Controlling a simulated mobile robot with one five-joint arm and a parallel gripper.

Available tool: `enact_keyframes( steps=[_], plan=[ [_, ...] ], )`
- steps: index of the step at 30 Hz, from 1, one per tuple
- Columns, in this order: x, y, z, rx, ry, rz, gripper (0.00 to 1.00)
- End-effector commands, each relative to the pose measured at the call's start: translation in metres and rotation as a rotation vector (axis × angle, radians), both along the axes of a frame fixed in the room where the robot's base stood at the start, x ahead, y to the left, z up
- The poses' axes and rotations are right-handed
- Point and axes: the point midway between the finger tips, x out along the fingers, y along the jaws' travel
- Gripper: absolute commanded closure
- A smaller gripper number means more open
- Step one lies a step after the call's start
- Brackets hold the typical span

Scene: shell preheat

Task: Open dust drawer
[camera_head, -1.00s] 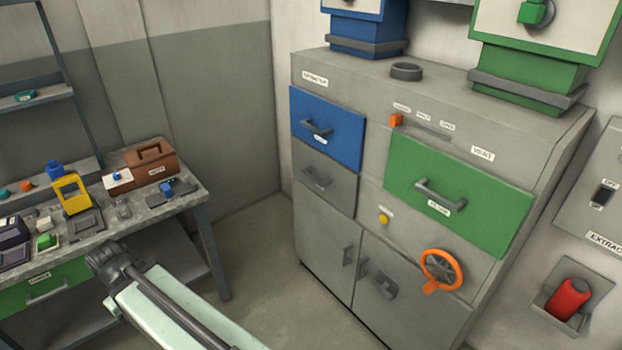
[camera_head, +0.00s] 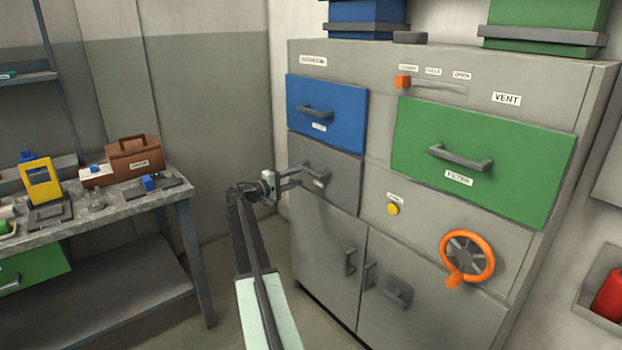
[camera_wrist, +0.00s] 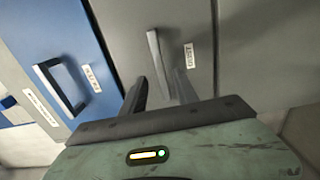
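The dust drawer (camera_head: 340,196) is the grey drawer below the blue one on the cabinet, and its front looks flush with the cabinet. Its grey bar handle (camera_head: 316,171) also shows in the wrist view (camera_wrist: 155,58), beside a label reading DUST (camera_wrist: 189,55). My gripper (camera_head: 289,180) is at the left end of this handle in the head view. In the wrist view my gripper (camera_wrist: 159,90) has its two dark fingers apart, with the near end of the handle between them. I cannot tell whether they touch it.
A blue drawer (camera_head: 345,105) is directly above, with its own handle. A green filter drawer (camera_head: 520,165), a yellow button (camera_head: 392,209) and an orange wheel (camera_head: 483,245) are to the right. A workbench (camera_head: 125,203) stands left. Cabinet doors (camera_head: 325,250) are below.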

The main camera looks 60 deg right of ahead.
Motion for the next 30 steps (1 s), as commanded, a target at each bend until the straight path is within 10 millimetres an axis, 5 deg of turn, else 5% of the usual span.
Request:
enact_keyframes(
  steps=[12,21,25,30],
  plan=[
    [-0.021,-0.063,0.0,0.002,-0.002,-0.003,0.64],
    [-0.024,-0.071,0.0,0.003,-0.002,0.0,0.64],
    [-0.024,-0.071,0.0,0.003,-0.002,-0.001,0.97],
    [-0.024,-0.071,0.0,0.003,-0.002,-0.001,1.0]
  ],
)
